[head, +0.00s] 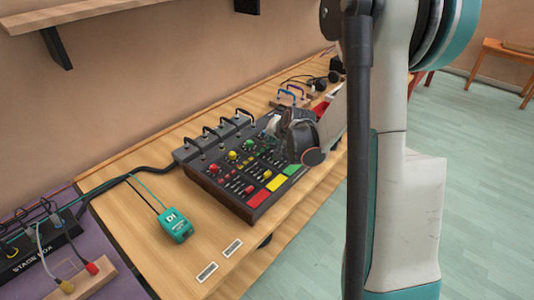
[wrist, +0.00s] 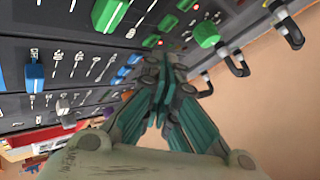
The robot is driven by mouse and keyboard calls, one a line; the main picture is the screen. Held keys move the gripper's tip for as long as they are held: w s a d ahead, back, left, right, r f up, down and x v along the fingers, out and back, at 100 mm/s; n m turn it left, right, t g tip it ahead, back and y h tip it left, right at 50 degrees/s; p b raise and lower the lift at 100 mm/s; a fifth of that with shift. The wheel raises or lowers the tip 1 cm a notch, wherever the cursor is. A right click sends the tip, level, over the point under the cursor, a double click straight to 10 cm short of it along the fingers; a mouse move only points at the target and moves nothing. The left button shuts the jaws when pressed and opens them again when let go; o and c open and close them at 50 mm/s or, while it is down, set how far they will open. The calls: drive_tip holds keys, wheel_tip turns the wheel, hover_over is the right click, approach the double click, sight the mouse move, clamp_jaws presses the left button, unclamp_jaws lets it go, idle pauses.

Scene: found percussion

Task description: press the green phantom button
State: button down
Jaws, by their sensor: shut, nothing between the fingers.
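The mixing console (head: 225,192) stands on the wooden table, with coloured knobs, faders and pads. My gripper (wrist: 163,75) is shut and empty, its teal fingertips pointing at the panel, very close to it. In the wrist view small green buttons (wrist: 168,22) lie just past the fingertips, near glowing red lights (wrist: 150,41). A larger green knob (wrist: 205,33) is to their right. I cannot read a label that tells which one is the phantom button. I cannot tell whether the fingertips touch the panel. In the head view my arm hides the console's far right part.
Black cables arch from jacks (head: 243,115) along the console's back edge, and close by in the wrist view (wrist: 285,22). A teal DI box (head: 175,225) sits left of the console. A stage box (head: 35,250) is at lower left. The table front is mostly clear.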

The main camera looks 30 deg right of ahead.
sight(269, 146)
drive_tip(key=shift+r, duration=0.1)
drive_tip(key=shift+r+p, duration=2.1)
drive_tip(key=shift+r, duration=0.9)
